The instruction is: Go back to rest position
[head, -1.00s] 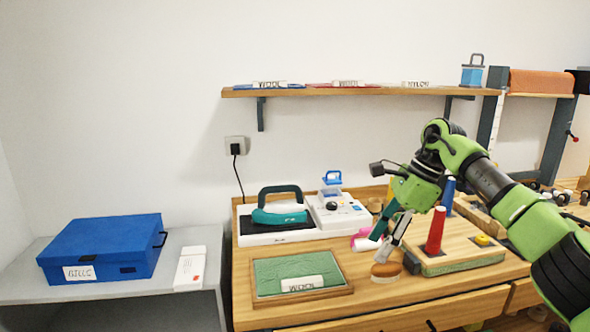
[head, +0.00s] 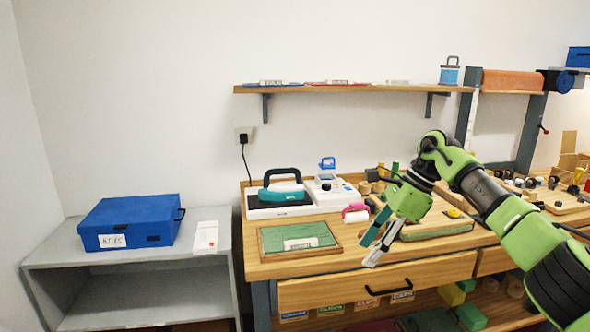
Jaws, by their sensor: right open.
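My right gripper (head: 371,250) is on a green arm that comes in from the right. Its two fingers are apart, with nothing between them. They point down and left, in front of the wooden counter's (head: 420,270) work surface as seen here. To their left, a green swatch with a white label lies in a wooden tray (head: 297,257). My left gripper is out of view.
A pink roll (head: 355,213) lies close to the gripper. A blue box (head: 132,222) and white card (head: 205,237) are on the grey shelf unit (head: 60,250). A wall shelf (head: 350,88) hangs above.

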